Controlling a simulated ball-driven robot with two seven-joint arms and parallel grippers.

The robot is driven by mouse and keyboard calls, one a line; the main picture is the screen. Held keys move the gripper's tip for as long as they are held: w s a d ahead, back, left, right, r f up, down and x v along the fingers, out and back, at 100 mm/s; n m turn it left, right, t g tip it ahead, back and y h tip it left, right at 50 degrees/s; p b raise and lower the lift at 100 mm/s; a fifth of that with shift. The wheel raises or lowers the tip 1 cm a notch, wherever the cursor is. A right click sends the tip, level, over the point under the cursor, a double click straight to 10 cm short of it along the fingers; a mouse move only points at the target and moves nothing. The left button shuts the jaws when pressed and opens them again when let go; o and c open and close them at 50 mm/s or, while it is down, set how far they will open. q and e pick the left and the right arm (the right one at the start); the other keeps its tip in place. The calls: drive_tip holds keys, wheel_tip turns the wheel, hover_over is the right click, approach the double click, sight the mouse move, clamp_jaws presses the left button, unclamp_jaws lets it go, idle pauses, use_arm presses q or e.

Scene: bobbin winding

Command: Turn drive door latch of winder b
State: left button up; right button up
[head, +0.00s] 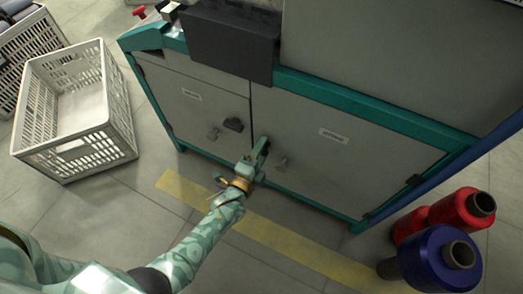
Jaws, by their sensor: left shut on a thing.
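The winder cabinet (350,120) has grey doors in a teal frame. The right door (340,170) is closed and carries a small label (333,136) too small to read. My left gripper (261,148) is at the left edge of this door, shut on what appears to be its latch, which the fingers mostly hide. My right gripper is out of view.
An empty white crate (118,110) stands on the floor at the left. Red spools (455,209) and a blue spool (425,262) stand at the lower right.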

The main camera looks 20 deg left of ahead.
use_arm(q)
drive_tip(key=shift+f+m, duration=0.1)
drive_tip(key=shift+m, duration=0.5)
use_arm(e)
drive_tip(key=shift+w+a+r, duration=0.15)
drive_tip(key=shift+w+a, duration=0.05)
use_arm(q)
drive_tip(key=o, duration=1)
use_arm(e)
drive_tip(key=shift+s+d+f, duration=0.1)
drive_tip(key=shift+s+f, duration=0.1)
